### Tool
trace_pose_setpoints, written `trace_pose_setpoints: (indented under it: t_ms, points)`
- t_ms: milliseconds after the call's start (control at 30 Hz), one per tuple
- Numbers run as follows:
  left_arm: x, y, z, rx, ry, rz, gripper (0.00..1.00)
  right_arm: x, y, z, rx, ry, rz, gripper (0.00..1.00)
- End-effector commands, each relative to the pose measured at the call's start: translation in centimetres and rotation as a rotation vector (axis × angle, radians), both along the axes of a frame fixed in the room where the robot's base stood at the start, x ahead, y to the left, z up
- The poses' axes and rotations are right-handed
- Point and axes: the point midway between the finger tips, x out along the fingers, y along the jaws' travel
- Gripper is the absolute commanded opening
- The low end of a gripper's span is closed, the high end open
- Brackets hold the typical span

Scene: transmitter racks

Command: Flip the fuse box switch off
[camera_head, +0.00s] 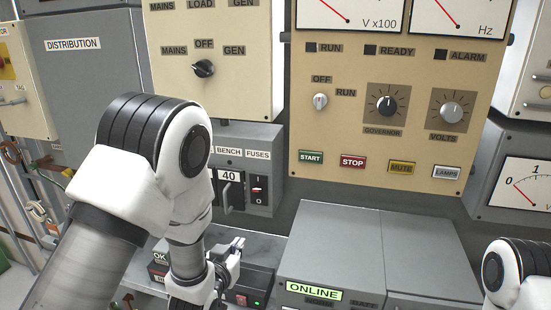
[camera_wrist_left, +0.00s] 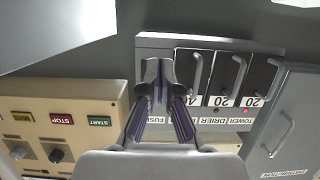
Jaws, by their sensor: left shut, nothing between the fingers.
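The grey fuse box (camera_head: 231,143) is on the wall under the cream selector panel, with a FUSES label (camera_head: 258,154). Its black rocker switch (camera_head: 258,190) has a red mark near the top; I cannot tell its position. My left gripper (camera_head: 236,252) is shut and empty, below the switch in the head view. In the left wrist view the fuse box (camera_wrist_left: 147,43) appears upside down, with fuse handles (camera_wrist_left: 239,75) to the right of the shut fingers (camera_wrist_left: 158,73). The fingers and wrist cover the switch area there. My right gripper is out of view.
A tan panel with START (camera_head: 311,157) and STOP (camera_head: 353,162) buttons is to the right of the box. A grey cabinet with an ONLINE sign (camera_head: 313,291) stands below it. A dark unit with a green light (camera_head: 257,302) is near my left gripper.

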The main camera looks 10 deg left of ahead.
Motion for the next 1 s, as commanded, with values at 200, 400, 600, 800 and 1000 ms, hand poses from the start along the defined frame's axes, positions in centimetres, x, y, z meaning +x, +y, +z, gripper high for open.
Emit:
trace_pose_setpoints:
  t_ms: [200,400,600,800,1000]
  points:
    - [1.3,-0.7,11.0,0.015,-0.107,-0.016,0.00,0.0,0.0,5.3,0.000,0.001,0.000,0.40]
    - [1.4,-0.7,11.6,0.015,-0.120,-0.016,0.00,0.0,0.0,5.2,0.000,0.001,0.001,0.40]
    - [1.5,-0.7,11.5,0.015,-0.119,-0.016,0.00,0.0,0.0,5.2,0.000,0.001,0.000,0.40]
    - [3.5,-0.8,11.5,0.015,-0.119,-0.016,0.00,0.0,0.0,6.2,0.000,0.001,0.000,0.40]
    - [7.5,-0.9,10.9,0.013,-0.118,-0.015,0.00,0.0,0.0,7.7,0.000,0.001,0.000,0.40]
